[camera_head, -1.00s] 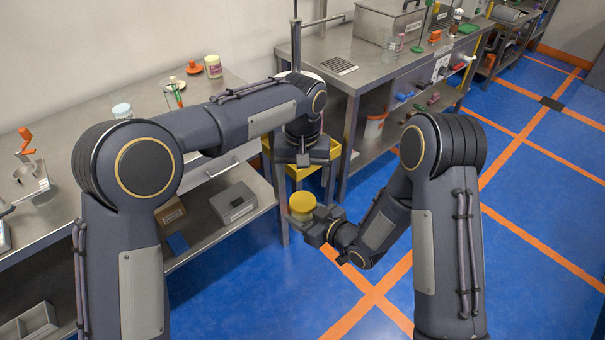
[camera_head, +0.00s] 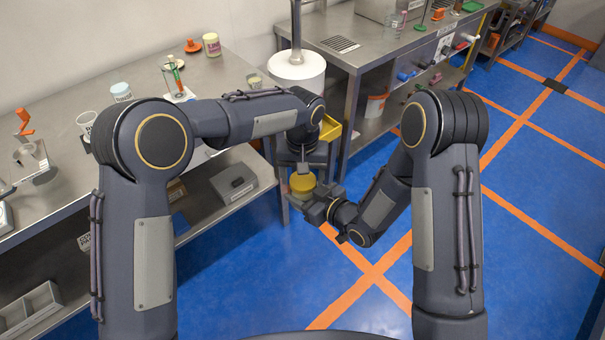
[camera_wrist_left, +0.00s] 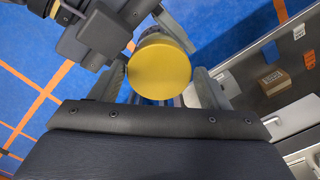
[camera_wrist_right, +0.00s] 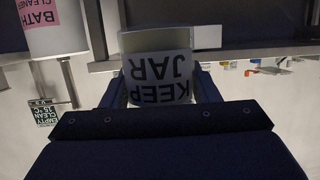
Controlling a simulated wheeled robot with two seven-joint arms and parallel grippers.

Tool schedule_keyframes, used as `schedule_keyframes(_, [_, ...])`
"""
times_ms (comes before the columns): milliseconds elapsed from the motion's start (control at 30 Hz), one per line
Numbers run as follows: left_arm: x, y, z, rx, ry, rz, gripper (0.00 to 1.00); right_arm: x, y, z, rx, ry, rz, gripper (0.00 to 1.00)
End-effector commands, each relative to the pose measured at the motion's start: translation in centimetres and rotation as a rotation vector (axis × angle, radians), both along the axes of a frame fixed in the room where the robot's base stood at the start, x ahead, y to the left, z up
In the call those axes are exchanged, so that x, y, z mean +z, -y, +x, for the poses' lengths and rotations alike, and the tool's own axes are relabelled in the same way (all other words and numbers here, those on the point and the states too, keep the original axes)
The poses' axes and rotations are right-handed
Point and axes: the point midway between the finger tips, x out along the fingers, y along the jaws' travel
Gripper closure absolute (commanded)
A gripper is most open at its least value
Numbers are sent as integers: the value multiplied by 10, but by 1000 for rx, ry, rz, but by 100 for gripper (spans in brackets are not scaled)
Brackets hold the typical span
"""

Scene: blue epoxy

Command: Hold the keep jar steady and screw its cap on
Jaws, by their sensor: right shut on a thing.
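The keep jar (camera_wrist_right: 158,78) shows in the right wrist view, its label upside down in the picture, between the fingers of my right gripper (camera_head: 312,207). My right gripper is shut on the jar and holds it off the floor, in front of the benches. The yellow cap (camera_head: 302,183) sits on top of the jar; how far it is threaded cannot be seen. My left gripper (camera_head: 303,166) is just above the cap, pointing down. In the left wrist view the cap (camera_wrist_left: 159,72) lies between its spread fingers, with gaps appearing at the sides.
A steel bench (camera_head: 75,95) with jars and a lower shelf stands at left. Another bench (camera_head: 375,50) stands at the back right. A white Bath Cleaner container (camera_head: 298,72) and a yellow bin (camera_head: 330,128) are behind my left gripper.

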Motion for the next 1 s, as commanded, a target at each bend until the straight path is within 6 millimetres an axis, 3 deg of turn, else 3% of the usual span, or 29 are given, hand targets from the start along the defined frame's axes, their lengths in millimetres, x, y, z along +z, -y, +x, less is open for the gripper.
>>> schedule_keyframes(33, [0, 0, 0, 0, 0, 0, 38, 0, 0, 0, 0, 1, 1, 100])
schedule_keyframes(267, [0, 0, 0, 0, 0, 1, 68, 0, 0, 0, -1, 1, 0, 100])
schedule_keyframes(433, [0, 0, 0, -68, -1, 0, 69, 0, 0, 0, -1, 1, 0, 100])
schedule_keyframes(667, [0, 0, 0, -461, -2, 0, 69, 0, 1, 0, -1, 0, 0, 100])
schedule_keyframes(800, [0, -1, 0, -445, -1, 1, 69, 0, 1, 0, -2, 0, 0, 100])
schedule_keyframes(833, [0, -1, 0, -445, 0, 1, 39, 0, 1, 0, -2, 0, 0, 100])
schedule_keyframes(1000, [0, 0, 0, -444, -1, 0, 20, 0, 0, 0, -1, 1, 0, 100])
